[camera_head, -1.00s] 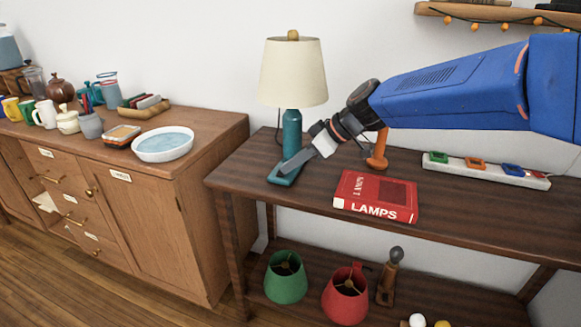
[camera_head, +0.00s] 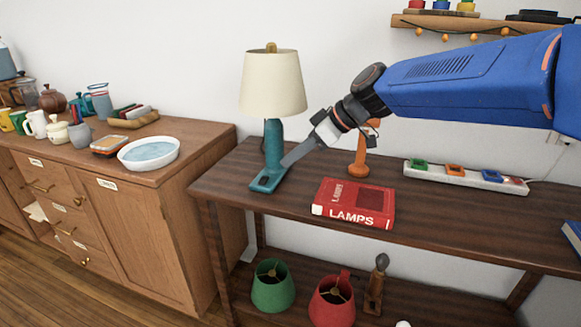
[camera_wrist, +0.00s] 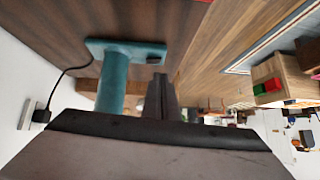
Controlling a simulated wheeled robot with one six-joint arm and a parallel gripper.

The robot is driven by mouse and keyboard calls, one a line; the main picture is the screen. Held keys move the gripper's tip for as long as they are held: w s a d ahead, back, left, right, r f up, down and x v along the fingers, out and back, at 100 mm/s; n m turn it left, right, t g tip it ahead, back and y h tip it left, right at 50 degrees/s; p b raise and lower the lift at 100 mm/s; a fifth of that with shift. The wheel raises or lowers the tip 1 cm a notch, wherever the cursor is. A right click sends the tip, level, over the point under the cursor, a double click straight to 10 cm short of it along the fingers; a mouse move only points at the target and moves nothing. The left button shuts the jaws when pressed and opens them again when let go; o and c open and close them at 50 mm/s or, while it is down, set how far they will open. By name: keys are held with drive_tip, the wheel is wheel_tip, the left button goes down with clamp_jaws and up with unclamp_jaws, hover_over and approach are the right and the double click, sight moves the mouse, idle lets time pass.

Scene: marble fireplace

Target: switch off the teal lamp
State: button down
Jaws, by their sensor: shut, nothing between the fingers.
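The teal lamp (camera_head: 274,145) stands upright on the dark wooden table, under a cream shade (camera_head: 272,82). I cannot tell from the shade whether it is lit. Its flat teal base (camera_head: 268,181) has a dark switch, which shows in the wrist view (camera_wrist: 154,58). My gripper (camera_head: 287,161) is shut and empty, pointing down and left at the right side of the lamp's base. In the wrist view the closed fingers (camera_wrist: 160,85) lie beside the teal stem (camera_wrist: 113,80), close to the switch. I cannot tell whether they touch the lamp.
An orange lamp stand (camera_head: 362,150) is behind my wrist. A red book (camera_head: 352,203) lies in front, and a white power strip (camera_head: 466,175) to the right. The lamp's cord runs to a wall plug (camera_wrist: 40,117). A wooden cabinet (camera_head: 150,225) stands left.

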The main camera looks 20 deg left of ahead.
drive_tip(key=shift+v, duration=0.85)
drive_tip(key=shift+s+d, duration=0.1)
